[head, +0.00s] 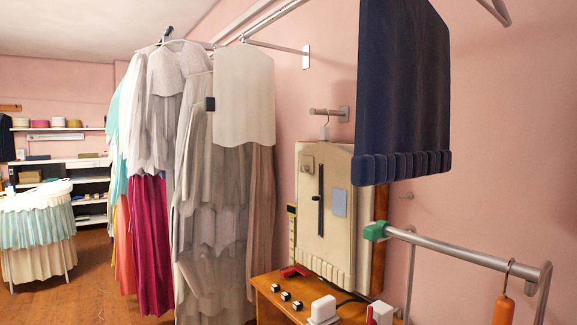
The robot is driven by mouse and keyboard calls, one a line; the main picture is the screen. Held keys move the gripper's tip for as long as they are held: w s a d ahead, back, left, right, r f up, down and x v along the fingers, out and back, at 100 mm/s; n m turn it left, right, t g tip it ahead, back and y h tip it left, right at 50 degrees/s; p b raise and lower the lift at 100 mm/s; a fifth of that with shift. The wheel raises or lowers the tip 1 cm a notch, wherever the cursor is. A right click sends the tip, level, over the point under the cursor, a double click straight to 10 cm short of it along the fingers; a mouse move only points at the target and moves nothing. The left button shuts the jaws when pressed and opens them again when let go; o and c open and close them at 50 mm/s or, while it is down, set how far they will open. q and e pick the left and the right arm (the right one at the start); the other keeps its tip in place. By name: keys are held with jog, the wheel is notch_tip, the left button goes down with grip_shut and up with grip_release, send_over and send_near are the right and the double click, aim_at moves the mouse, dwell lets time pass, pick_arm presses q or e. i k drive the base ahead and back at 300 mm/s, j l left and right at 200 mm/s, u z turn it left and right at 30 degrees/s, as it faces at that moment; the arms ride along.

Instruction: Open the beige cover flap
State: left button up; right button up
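A beige panel (309,231) with a ribbed lower edge, a black vertical slot and a grey-blue plate (340,202) stands against the wall, further right. I cannot tell for certain which of these two is the cover flap. Neither of my grippers is in view.
A wooden table (268,299) below the panel bears small black-and-white blocks, a red item (294,271) and a white block (323,309). A navy cloth (402,95) hangs at upper right. A metal rail (455,253) with a green end crosses lower right. Floor at left is open.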

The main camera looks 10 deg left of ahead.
aim_at(308, 167)
jog(key=i+j, duration=0.15)
jog(key=j, duration=0.2)
jog(key=i+j, duration=0.2)
jog(key=i+j+u, duration=0.1)
jog(key=i+j, duration=1.1)
